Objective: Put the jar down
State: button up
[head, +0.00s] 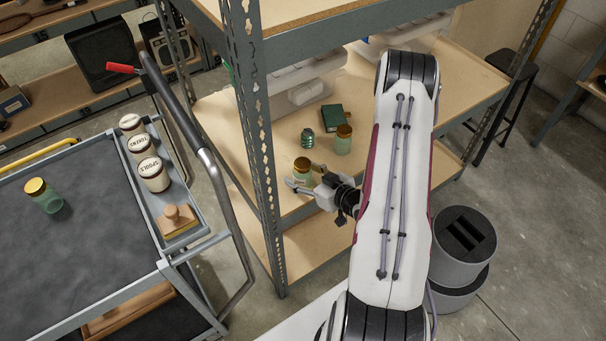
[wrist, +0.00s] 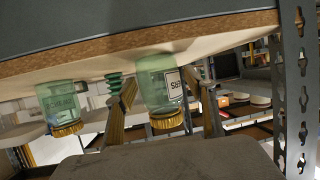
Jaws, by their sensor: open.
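A green glass jar with a gold lid (head: 302,164) stands upright on the shelf board (head: 290,205) near its front edge. My gripper (head: 304,178) is at the jar, with its fingers open on either side of it. The wrist view is upside down; there the labelled jar (wrist: 158,85) sits between the two spread fingers (wrist: 165,112), its base on the board. The fingers appear clear of the glass, though contact on the far side is hard to tell.
A second gold-lidded jar (head: 343,142), a ribbed green glass piece (head: 308,139) and a dark green box (head: 332,117) stand behind. A perforated steel post (head: 260,140) rises left of my gripper. The cart (head: 100,235) at left holds another jar (head: 45,197).

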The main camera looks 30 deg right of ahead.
jog(key=shift+r, duration=0.15)
jog(key=shift+r, duration=0.1)
jog(key=v, duration=1.2)
dwell(0.3)
jog(key=shift+w+d, duration=0.1)
dwell(0.5)
